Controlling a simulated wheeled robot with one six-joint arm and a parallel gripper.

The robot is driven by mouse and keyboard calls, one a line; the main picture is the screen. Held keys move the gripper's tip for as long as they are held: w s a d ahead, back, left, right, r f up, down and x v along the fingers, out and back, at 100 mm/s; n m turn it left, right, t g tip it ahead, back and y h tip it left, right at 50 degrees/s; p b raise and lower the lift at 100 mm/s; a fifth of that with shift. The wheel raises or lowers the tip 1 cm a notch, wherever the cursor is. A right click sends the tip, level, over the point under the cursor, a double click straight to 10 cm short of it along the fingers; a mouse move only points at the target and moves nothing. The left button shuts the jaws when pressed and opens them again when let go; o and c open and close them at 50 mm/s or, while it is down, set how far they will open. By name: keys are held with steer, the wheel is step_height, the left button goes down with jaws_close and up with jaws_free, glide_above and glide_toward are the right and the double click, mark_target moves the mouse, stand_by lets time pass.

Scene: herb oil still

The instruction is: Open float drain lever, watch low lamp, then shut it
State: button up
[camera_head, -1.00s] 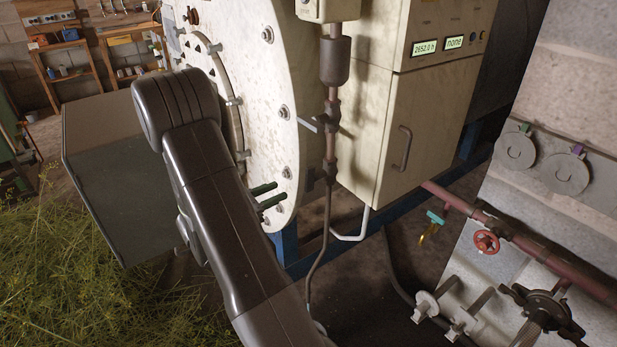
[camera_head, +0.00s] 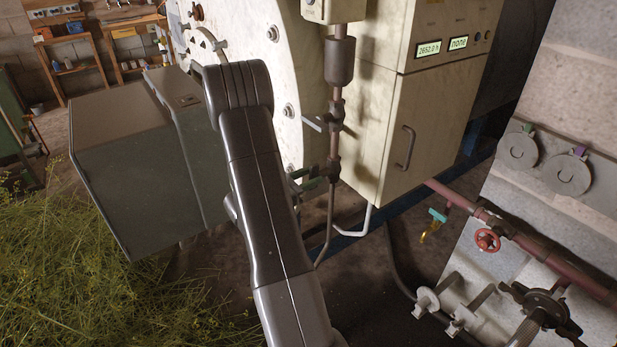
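A brown vertical pipe (camera_head: 333,95) with a dark cylindrical body (camera_head: 339,61) runs down beside the cream cabinet. A small grey lever (camera_head: 312,123) sticks out left from a fitting on this pipe. Dark green handles (camera_head: 311,184) show lower down, partly behind my arm. I cannot tell which of these is the float drain lever. The cabinet panel has a display reading about 2652 h (camera_head: 428,49), a display reading "none" (camera_head: 459,42) and small round fittings (camera_head: 478,36); no lit low lamp can be made out. My arm crosses the middle; my gripper is not visible.
A cream cabinet (camera_head: 424,105) stands right of the pipe. A teal-handled brass valve (camera_head: 437,215) and a red handwheel (camera_head: 487,240) sit at a red pipe. A grey-green box (camera_head: 135,170) stands left above cut herbs (camera_head: 110,275). Dark floor shows between cabinet and wall.

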jaws_close()
steer(key=shift+f+b, duration=0.15)
steer(key=shift+b, duration=0.35)
steer(key=shift+f+m+b, duration=0.15)
steer(key=shift+m+b, duration=0.45)
steer(key=shift+b, duration=0.45)
steer(key=m+b, duration=0.5)
steer(key=b, duration=0.5)
steer(key=m+b, duration=0.5)
steer(key=b, duration=0.5)
steer(key=m+b, duration=0.6)
steer(key=b, duration=0.4)
steer(key=shift+s+d+f+b, duration=0.2)
steer(key=shift+s+f+b, duration=0.1)
steer(key=shift+s+b, duration=0.05)
